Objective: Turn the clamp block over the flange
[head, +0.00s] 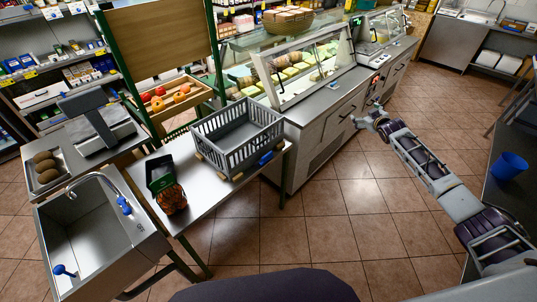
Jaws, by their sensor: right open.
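A grey slatted crate (240,143) stands on the steel table (225,200). A small blue piece (266,158) sits at the crate's lower right side by the table edge; it may be the clamp block, but it is too small to tell how it is turned. No flange can be made out clearly. My right gripper (366,120) is in front of the grey counter, to the right of the crate and well apart from it. It is open, with nothing seen in it. My left gripper is not in view.
A sink (95,235) is at the left. A glass display counter (305,75) stands behind. A blue bucket (509,166) is at the right. The tiled floor (340,215) in the middle is clear.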

